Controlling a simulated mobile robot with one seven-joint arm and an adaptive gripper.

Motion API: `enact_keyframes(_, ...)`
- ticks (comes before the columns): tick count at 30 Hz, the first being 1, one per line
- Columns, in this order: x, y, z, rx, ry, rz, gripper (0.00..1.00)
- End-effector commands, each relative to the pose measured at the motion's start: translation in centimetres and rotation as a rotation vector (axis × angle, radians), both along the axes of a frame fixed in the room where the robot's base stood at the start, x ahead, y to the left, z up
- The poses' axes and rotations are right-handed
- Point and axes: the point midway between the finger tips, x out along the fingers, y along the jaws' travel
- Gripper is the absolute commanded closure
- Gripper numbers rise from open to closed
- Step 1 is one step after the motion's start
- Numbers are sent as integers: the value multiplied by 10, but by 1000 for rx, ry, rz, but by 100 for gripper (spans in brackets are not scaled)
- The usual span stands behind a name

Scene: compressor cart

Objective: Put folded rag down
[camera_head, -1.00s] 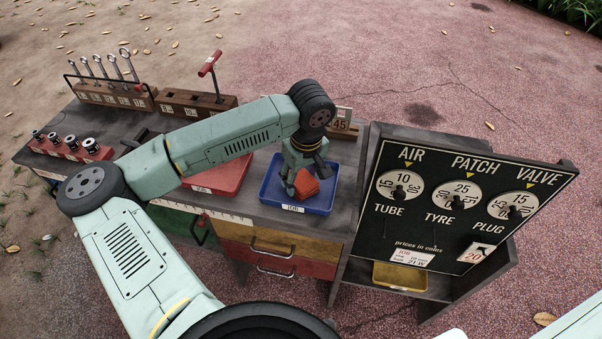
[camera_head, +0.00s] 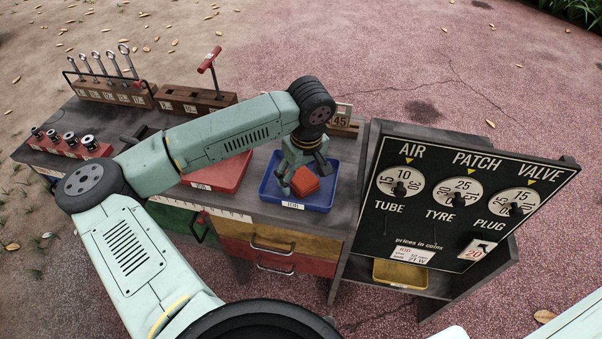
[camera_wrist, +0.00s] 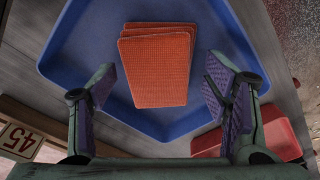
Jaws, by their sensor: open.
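The folded rag (camera_head: 304,181) is an orange-red layered square. It lies in the blue tray (camera_head: 318,206) on the cart top. In the wrist view the rag (camera_wrist: 155,72) rests on the floor of the blue tray (camera_wrist: 80,40), slightly beyond the fingertips. My gripper (camera_head: 303,170) is just above the tray, close to the rag. In the wrist view my gripper (camera_wrist: 162,92) has its purple-padded fingers wide apart, with clear gaps on both sides of the rag.
A red tray (camera_head: 222,178) lies left of the blue tray. A price board (camera_head: 470,215) with dials stands at the right, above a yellow bin (camera_head: 400,274). A wooden block marked 45 (camera_head: 343,122) stands behind the tray. Wrenches and sockets are at the far left.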

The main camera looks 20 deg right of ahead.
Motion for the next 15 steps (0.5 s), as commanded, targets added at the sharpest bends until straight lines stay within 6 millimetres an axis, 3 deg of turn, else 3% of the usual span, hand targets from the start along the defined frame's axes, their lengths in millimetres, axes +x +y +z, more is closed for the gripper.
enact_keyframes(5,0,-1,17,0,-4,0,30)
enact_keyframes(15,-10,-3,89,0,-5,0,30)
